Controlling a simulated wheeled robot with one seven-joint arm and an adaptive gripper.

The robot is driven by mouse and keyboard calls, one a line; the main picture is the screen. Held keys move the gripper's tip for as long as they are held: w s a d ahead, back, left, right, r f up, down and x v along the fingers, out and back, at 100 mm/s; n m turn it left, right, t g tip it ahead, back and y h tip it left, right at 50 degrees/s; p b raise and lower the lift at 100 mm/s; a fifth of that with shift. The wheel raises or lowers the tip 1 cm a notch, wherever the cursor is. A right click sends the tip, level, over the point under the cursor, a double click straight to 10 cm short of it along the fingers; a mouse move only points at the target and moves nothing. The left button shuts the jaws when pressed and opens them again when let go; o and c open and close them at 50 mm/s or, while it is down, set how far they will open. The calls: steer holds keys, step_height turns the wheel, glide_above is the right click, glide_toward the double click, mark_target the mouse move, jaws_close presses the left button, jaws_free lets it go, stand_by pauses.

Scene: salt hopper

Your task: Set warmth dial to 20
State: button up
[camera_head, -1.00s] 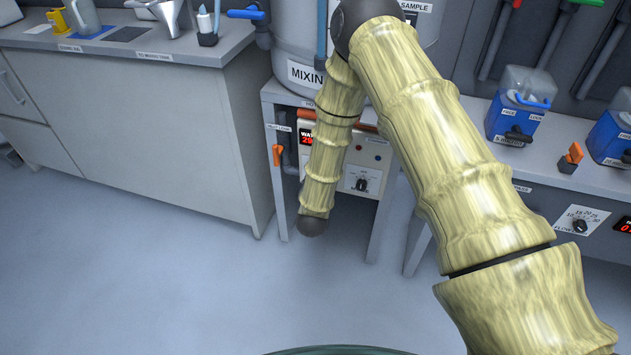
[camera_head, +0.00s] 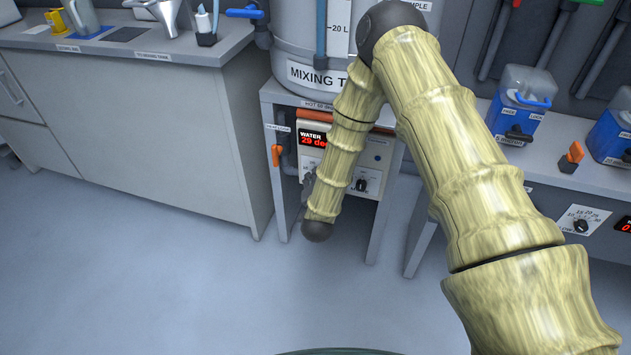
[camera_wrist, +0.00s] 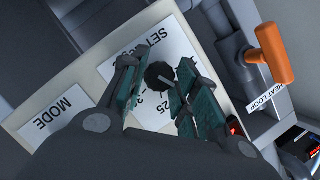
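The dark round knob of the dial (camera_wrist: 158,74) sits on a white plate in the wrist view. The plate's lettering starts with "SET", and part of its scale shows, including "25". My gripper (camera_wrist: 160,82) is open, with one teal-padded finger on each side of the knob. I cannot tell whether the pads touch it. The knob's pointer setting is not clear. In the head view my arm hides this dial, and only a small grey part of my gripper (camera_head: 308,188) shows beside the arm. The red display (camera_head: 313,140) on the heater panel reads "WATER 29 de", the rest hidden.
A "MODE" plate (camera_wrist: 55,117) is left of the dial. An orange valve handle (camera_wrist: 275,55) labelled "HEAT LOOP" stands close on the right. The heater sits under the mixing tank (camera_head: 300,40), between table legs. Another dial (camera_head: 580,225) is far right. The floor in front is clear.

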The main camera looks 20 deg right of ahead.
steer(key=o, duration=0.4)
steer(key=v, duration=1.2)
stand_by(0.3)
